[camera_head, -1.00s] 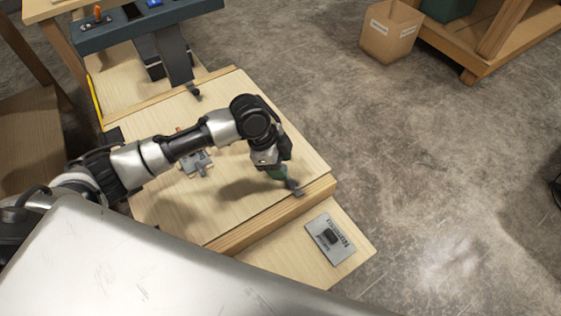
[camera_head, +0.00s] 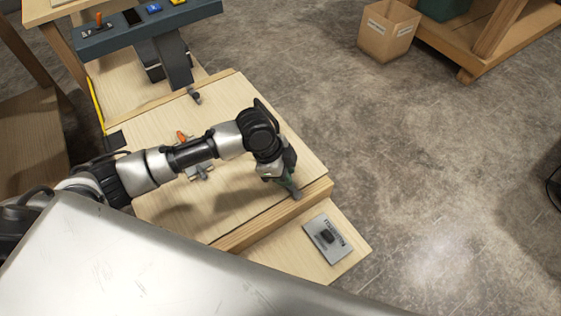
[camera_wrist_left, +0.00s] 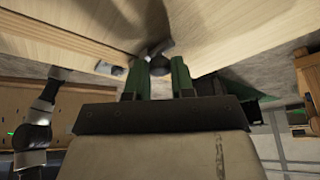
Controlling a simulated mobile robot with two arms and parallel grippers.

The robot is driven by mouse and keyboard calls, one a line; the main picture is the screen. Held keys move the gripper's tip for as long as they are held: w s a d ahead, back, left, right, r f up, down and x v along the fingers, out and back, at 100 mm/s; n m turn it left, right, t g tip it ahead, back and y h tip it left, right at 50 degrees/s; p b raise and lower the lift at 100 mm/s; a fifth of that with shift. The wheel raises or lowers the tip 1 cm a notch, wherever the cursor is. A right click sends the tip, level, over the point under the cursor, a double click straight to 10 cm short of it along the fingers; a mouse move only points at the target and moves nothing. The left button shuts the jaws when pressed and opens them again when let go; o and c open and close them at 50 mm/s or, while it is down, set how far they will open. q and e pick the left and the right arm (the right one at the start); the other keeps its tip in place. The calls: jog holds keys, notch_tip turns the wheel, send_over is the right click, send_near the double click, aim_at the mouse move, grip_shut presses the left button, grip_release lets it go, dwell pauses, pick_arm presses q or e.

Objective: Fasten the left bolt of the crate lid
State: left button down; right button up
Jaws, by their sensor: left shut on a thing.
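The crate lid (camera_head: 235,115) is a pale wooden panel. A small grey bolt (camera_head: 297,194) sits at its near right edge, and another grey bolt (camera_head: 195,97) at its far edge. My left gripper (camera_head: 291,186), with green fingers, is at the near bolt. In the left wrist view, the left gripper (camera_wrist_left: 161,69) has its fingers on both sides of a dark grey knob of the bolt (camera_wrist_left: 160,60) and is shut on it. The wrist partly hides the bolt in the head view. My right gripper is not in view.
A grey fitting with an orange handle (camera_head: 182,136) sits mid-lid, partly behind my left arm. A grey plate (camera_head: 328,238) with a black block lies on the ledge in front. A dark console (camera_head: 148,32) stands beyond the lid. The floor at right is clear up to a cardboard box (camera_head: 388,30).

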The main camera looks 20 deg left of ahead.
pick_arm(q)
jog(key=shift+s+d+f, duration=0.1)
jog(key=shift+s+d, duration=0.05)
jog(key=c, duration=1)
grip_release()
jog(key=shift+d, duration=0.1)
jog(key=shift+o, duration=0.2)
jog(key=shift+a+r, duration=0.2)
jog(key=shift+r, duration=0.15)
jog(key=v, duration=1)
jog(key=shift+p, duration=0.35)
jog(key=shift+s, duration=0.1)
